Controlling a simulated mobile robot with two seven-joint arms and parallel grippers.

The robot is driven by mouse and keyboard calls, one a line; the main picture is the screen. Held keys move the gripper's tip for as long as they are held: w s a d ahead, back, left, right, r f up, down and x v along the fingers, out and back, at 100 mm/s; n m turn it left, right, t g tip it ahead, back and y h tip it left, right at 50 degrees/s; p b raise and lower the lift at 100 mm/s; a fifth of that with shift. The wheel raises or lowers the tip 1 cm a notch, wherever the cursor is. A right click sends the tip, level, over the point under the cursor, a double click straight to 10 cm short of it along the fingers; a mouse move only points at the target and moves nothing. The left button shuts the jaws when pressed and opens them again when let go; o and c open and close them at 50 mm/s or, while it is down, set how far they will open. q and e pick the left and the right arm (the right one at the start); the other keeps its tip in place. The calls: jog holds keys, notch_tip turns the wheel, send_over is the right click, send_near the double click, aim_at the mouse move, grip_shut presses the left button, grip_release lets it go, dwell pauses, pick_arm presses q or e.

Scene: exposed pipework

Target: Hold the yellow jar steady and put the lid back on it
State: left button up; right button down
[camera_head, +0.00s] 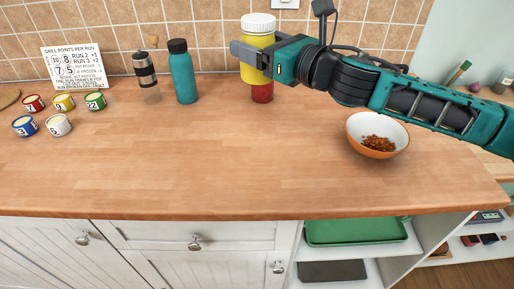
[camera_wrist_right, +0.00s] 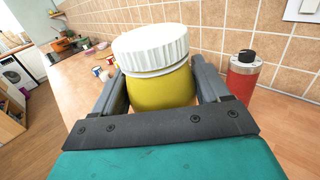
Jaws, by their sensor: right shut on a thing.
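The yellow jar (camera_head: 258,72) is in the jaws of my right gripper (camera_head: 250,52), which is shut on its sides. In the head view the jar appears raised off the counter. The right wrist view shows the yellow jar body (camera_wrist_right: 160,92) between both fingers (camera_wrist_right: 162,92). The white ribbed lid (camera_head: 258,23) is on top of the jar, and it also shows in the right wrist view (camera_wrist_right: 150,45). A white band shows just under the lid; I cannot tell whether the lid is fastened. My left gripper is not in view.
A red bottle (camera_head: 262,93) stands behind the jar. A teal bottle (camera_head: 183,75) and a grinder (camera_head: 146,72) stand left of it. Several small tins (camera_head: 58,125) and a sign (camera_head: 77,69) are at far left. A bowl (camera_head: 378,135) sits under my right arm. The front counter is clear.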

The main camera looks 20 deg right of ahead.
notch_tip(320, 180, down, 16)
jog(key=b, duration=0.4)
jog(key=shift+r, duration=0.15)
jog(key=shift+f+b, duration=0.75)
jog(key=shift+f, duration=1.4)
jog(key=shift+f, duration=0.2)
grip_release()
